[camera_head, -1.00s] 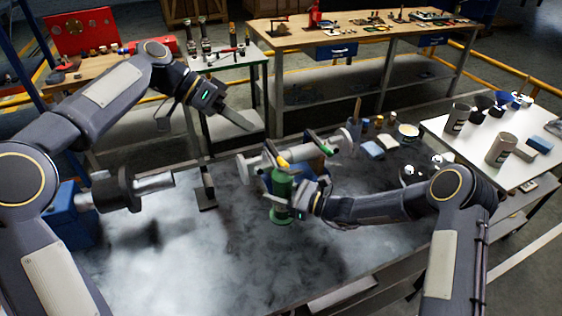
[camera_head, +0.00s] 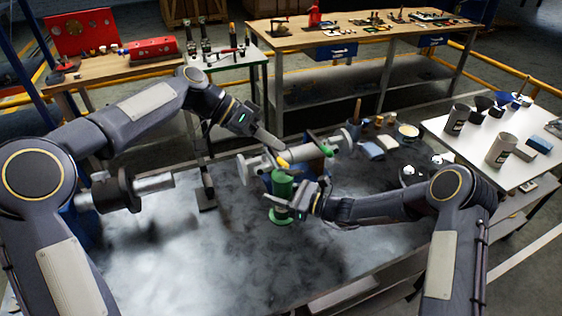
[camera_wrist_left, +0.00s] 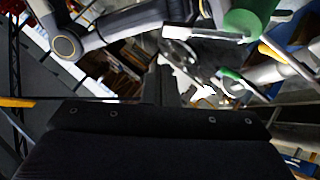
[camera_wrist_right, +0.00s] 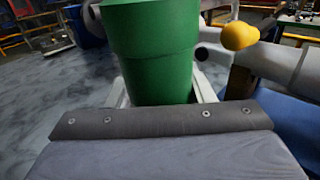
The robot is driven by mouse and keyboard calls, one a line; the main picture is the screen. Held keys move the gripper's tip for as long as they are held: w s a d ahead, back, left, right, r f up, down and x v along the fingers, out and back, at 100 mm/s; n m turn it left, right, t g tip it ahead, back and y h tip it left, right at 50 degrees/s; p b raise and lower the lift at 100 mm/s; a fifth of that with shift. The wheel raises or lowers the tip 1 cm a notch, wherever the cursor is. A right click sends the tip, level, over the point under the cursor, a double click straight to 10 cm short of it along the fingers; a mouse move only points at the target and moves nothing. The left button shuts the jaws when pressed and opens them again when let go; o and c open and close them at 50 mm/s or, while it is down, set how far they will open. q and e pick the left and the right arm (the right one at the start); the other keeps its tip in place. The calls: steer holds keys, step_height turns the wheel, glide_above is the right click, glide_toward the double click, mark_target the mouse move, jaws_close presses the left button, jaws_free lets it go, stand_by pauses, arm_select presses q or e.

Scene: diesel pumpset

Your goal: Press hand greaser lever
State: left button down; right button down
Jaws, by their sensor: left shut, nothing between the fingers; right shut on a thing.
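The green hand greaser (camera_head: 281,187) stands upright on the grey bench in the head view. Its green body (camera_wrist_right: 150,50) fills the middle of the right wrist view, between the pale fingers. My right gripper (camera_head: 296,205) is shut on this body. A yellow knob (camera_head: 283,162) shows at the greaser's top; it is also in the right wrist view (camera_wrist_right: 239,36). I take it as the lever's end; the lever itself is mostly hidden. My left gripper (camera_head: 282,147) is shut and empty, its tip just above the knob. I cannot tell whether they touch.
A grey shaft assembly (camera_head: 315,150) with a green handle (camera_head: 325,154) lies right behind the greaser. A small dark stand (camera_head: 206,196) is to the left. A white table (camera_head: 480,150) with cups is at the right. The bench front is clear.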

mark_target(296, 172)
arm_select(q)
steer(key=f, duration=0.1)
steer(key=s+d+f, duration=0.2)
steer(key=f, duration=0.1)
steer(key=shift+s, duration=0.15)
stand_by(0.4)
steer(key=s+d+f+m+t+y, duration=0.2)
steer(key=f+t, duration=0.4)
steer(key=f, duration=0.4)
steer(key=shift+s+m+y, duration=0.5)
steer(key=shift+s+m, duration=0.5)
steer(key=shift+s, duration=0.25)
steer(key=shift+f, duration=0.15)
